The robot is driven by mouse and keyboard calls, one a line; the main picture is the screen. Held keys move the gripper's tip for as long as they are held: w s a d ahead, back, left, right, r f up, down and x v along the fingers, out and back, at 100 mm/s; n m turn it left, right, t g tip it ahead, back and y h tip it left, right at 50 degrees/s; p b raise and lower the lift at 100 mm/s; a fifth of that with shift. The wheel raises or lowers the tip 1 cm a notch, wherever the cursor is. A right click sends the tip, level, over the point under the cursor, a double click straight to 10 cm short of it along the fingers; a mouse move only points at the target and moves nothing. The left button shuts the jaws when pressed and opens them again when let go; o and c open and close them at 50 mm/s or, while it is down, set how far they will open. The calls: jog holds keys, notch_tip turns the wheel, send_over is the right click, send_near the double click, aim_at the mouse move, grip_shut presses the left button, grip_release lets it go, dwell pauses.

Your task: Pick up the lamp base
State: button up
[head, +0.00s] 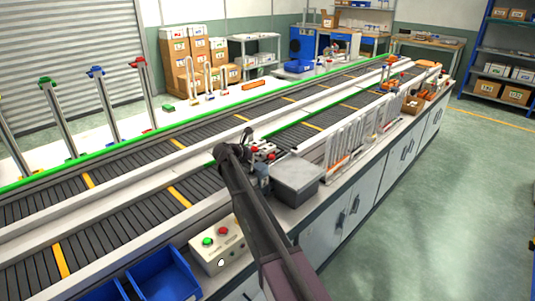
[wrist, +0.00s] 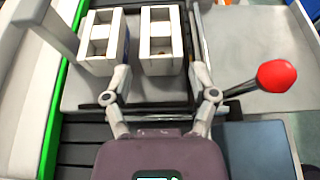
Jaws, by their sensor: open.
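My gripper (wrist: 162,72) is open in the wrist view, its two fingers spread to the left and right. A white block-like piece with square openings (wrist: 162,40) lies between and ahead of the fingers. A similar white piece (wrist: 104,42) stands to its left. I cannot tell for certain which thing is the lamp base. In the head view my gripper (head: 262,152) is at the bench edge beside the conveyor, small and partly hidden by my own arm. No hold on anything shows.
A red ball on a dark rod (wrist: 276,76) sticks out right of the fingers. A grey box (head: 297,180) stands close right of my gripper. A control box with green and red buttons (head: 217,246) and blue bins (head: 165,276) are nearer. The conveyor (head: 125,218) runs alongside.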

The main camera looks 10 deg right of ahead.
aim_at(269, 148)
jog(key=shift+b+x, duration=0.75)
jog(key=shift+x, duration=1.45)
jog(key=shift+s, duration=0.1)
jog(key=c, duration=0.9)
